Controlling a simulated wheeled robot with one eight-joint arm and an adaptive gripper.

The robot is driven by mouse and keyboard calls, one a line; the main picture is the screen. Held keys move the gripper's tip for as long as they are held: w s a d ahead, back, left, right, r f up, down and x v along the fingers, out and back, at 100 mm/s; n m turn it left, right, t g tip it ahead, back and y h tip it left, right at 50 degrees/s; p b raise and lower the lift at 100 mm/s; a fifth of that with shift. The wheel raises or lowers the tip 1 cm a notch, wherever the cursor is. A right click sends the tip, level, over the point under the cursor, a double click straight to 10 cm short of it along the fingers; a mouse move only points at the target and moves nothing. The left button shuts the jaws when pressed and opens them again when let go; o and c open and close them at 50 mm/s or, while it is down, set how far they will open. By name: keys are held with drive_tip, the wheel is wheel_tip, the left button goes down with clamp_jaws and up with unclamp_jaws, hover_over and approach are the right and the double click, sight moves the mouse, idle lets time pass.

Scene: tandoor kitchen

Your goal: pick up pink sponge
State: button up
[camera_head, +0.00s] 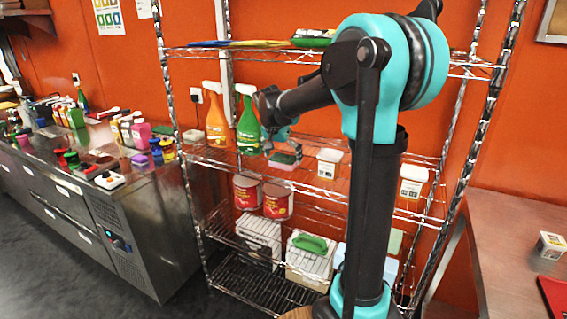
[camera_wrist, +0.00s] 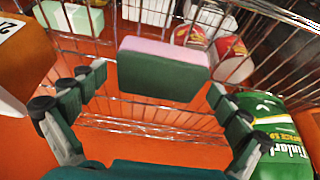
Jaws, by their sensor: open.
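The pink sponge (camera_head: 284,164) lies on the middle wire shelf in the head view, with a dark green layer against its pink one. In the wrist view the sponge (camera_wrist: 163,70) shows a broad dark green face and a pink strip along its upper edge. My gripper (camera_head: 282,140) is at the sponge in the head view. In the wrist view my gripper (camera_wrist: 155,88) is open, one finger to the left of the sponge and one to the right, with visible gaps. Nothing is held.
A green spray bottle (camera_head: 248,127) stands close left of the sponge, with an orange one (camera_head: 216,122) beyond it. A white tub (camera_head: 329,163) stands to the right. Red cans (camera_head: 278,202) are on the shelf below. The upper shelf (camera_head: 260,49) is overhead.

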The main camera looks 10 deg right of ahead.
sight(283, 158)
drive_tip(key=c, duration=0.7)
drive_tip(key=shift+r, duration=0.1)
drive_tip(key=shift+r, duration=0.5)
wheel_tip(283, 158, up, 2)
drive_tip(key=shift+r, duration=0.1)
drive_tip(key=shift+s+a+r, duration=0.1)
drive_tip(key=shift+s+a, duration=0.35)
drive_tip(key=shift+s, duration=0.05)
drive_tip(key=s+a, duration=0.3)
drive_tip(key=s, duration=0.1)
drive_tip(key=s+a, duration=0.3)
drive_tip(key=s, duration=0.2)
drive_tip(key=s+a, duration=0.3)
drive_tip(key=s, duration=0.1)
drive_tip(key=shift+s+a, duration=0.3)
drive_tip(key=shift+a, duration=0.1)
drive_tip(key=shift+o, duration=0.3)
